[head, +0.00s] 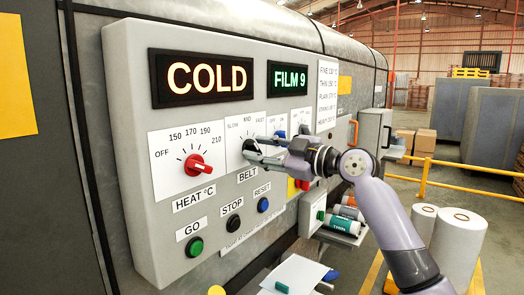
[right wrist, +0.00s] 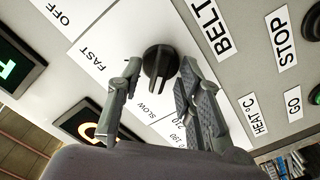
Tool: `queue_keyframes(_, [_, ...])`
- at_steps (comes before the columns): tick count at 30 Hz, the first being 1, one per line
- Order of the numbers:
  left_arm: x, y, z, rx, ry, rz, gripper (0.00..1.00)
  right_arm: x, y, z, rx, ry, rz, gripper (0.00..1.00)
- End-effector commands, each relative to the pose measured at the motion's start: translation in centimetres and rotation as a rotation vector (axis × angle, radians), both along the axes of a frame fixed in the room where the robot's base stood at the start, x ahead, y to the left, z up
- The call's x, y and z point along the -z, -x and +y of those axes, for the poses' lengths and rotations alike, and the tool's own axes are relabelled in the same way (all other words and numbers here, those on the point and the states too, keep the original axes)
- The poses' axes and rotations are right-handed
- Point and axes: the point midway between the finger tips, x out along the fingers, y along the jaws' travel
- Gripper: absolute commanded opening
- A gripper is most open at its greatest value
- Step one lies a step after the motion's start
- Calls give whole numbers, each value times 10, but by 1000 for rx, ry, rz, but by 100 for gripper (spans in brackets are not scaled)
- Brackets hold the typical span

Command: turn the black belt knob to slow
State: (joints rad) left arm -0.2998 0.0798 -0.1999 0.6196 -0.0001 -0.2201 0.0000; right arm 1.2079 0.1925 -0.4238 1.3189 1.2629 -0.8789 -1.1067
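The black belt knob (right wrist: 160,62) sits on its white dial plate above the BELT label (head: 248,174). In the head view my gripper mostly hides it. In the right wrist view its raised ridge points down, roughly toward the SLOW mark (right wrist: 153,111); the FAST mark (right wrist: 90,60) lies to the left. The MID mark is hidden there by a finger. My right gripper (head: 258,150) is at the knob, with its open fingers (right wrist: 160,68) on either side. Small gaps seem to remain between fingers and knob. My left gripper is not in view.
The red heat knob (head: 195,165) is left of the belt knob. Green GO (head: 194,246), black STOP (head: 234,224) and blue RESET (head: 263,205) buttons sit below. More switches are close on the right, partly behind my gripper.

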Motion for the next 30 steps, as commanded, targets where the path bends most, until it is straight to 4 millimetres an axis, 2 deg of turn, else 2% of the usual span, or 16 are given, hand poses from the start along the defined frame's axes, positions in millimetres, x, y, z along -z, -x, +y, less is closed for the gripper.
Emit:
queue_keyframes(9, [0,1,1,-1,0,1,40,0,4,-7,0,-2,0,33])
queue_keyframes(24, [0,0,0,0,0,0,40,1,59,-84,3,1,1,33])
queue_keyframes(30, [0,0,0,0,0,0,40,1,70,-96,1,0,1,33])
